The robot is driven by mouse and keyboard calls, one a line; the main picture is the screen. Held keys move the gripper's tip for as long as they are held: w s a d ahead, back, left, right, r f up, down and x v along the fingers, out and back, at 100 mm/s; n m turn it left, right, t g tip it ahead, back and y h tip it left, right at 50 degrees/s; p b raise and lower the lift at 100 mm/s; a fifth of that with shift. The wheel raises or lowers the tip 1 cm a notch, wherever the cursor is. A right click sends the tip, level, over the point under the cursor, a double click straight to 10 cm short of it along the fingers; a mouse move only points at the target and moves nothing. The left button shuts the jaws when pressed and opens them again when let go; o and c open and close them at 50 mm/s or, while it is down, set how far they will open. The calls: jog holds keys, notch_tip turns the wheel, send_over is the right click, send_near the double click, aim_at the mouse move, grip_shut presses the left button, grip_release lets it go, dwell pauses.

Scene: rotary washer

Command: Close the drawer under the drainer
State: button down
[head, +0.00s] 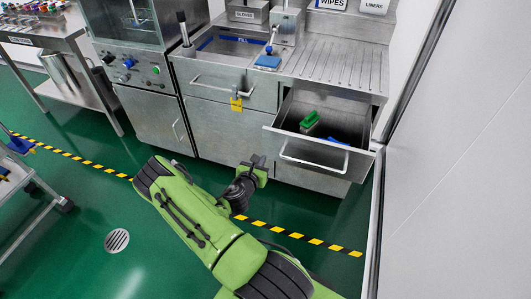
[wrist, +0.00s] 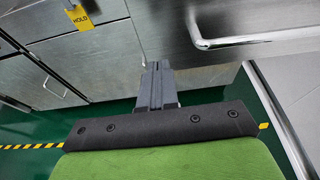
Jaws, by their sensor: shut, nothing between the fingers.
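The drawer (head: 325,148) under the ribbed drainer (head: 340,62) is pulled out at the right of the head view. A green object and a blue object lie inside it. Its front carries a silver bar handle (head: 313,163), which also shows at the upper right of the wrist view (wrist: 255,42). My gripper (head: 258,163) is to the left of the drawer front, apart from it, in front of the lower cabinet. In the wrist view my gripper (wrist: 158,70) points forward with its dark fingers together and nothing between them.
A closed drawer left of the open one carries a yellow HOLD tag (head: 236,103), also in the wrist view (wrist: 80,17). A white wall (head: 450,150) stands close on the right. Green floor (head: 90,190) with a striped line (head: 290,233) is clear in front.

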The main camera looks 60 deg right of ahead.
aim_at(270, 146)
jog(key=x, duration=0.4)
jog(key=r+x, duration=0.1)
jog(key=x, duration=0.1)
jog(key=shift+d, duration=0.3)
